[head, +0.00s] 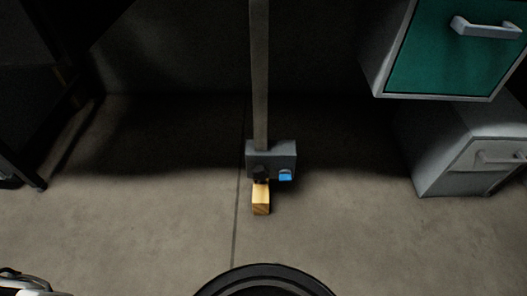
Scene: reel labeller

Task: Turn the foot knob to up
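A grey box (271,157) sits low on a grey upright post (260,80), close to the floor. A small dark knob (260,172) is on the left part of its front face; it is too small and dark to tell which way it points. A blue button-like part (285,175) is on the right of the same face. My gripper cannot be made out in the head view, and nothing touches the knob from my side except the wooden block close below it.
A wooden block (261,202) lies on the floor just below and in front of the knob. A green-fronted drawer unit (440,60) and a grey drawer cabinet (458,150) stand at right. Dark furniture stands at left.

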